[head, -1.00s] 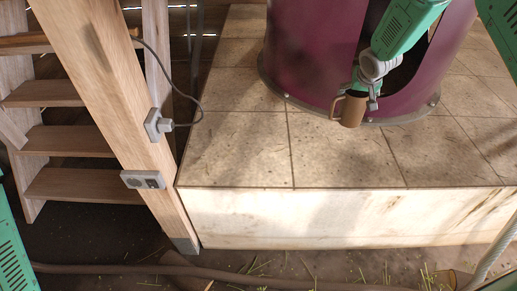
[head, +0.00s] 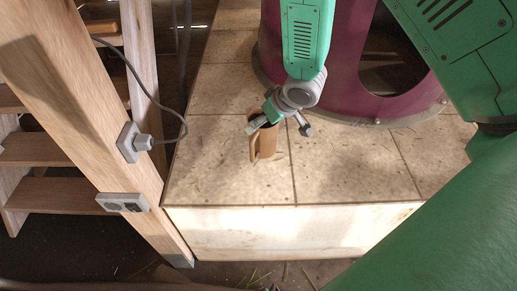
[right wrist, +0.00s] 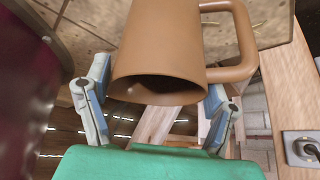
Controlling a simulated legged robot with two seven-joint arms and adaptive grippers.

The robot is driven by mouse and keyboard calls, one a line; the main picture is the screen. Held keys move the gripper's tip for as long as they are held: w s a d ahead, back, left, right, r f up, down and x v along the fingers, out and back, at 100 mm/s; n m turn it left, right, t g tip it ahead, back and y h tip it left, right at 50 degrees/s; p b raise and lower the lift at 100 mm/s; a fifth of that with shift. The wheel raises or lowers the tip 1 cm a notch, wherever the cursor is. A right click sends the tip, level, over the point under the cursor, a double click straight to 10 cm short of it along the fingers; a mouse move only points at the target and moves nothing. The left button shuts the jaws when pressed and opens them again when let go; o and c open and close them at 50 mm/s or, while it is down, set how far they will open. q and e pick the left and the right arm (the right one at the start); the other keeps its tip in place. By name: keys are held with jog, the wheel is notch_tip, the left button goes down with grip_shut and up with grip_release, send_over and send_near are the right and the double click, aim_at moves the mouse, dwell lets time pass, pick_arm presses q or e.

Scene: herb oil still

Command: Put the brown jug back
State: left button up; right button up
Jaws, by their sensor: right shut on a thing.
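The brown jug (head: 266,142) is over the left part of the tiled platform in the head view, its handle toward the left. My right gripper (head: 279,121) is shut on it near its top. In the right wrist view the jug (right wrist: 170,48) sits between the two fingers of the gripper (right wrist: 157,92), its dark mouth facing the camera and its handle at the right. I cannot tell whether its base touches the tiles. My left gripper is not in view.
The tiled platform (head: 220,165) has bare tiles around the jug. A purple vessel (head: 345,70) with a dark opening stands behind and to the right. At the left are a wooden post (head: 90,110) with sockets, a hanging cable (head: 165,115) and wooden steps (head: 50,197).

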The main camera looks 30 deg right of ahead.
aim_at(264, 140)
jog(key=f, duration=0.2)
jog(key=f+b, duration=0.1)
jog(key=f, duration=0.1)
jog(key=shift+a, duration=0.25)
notch_tip(264, 140, down, 3)
jog(key=shift+d+f+b, duration=0.15)
jog(key=shift+f+b, duration=0.05)
jog(key=shift+b, duration=0.25)
jog(key=o, duration=1.7)
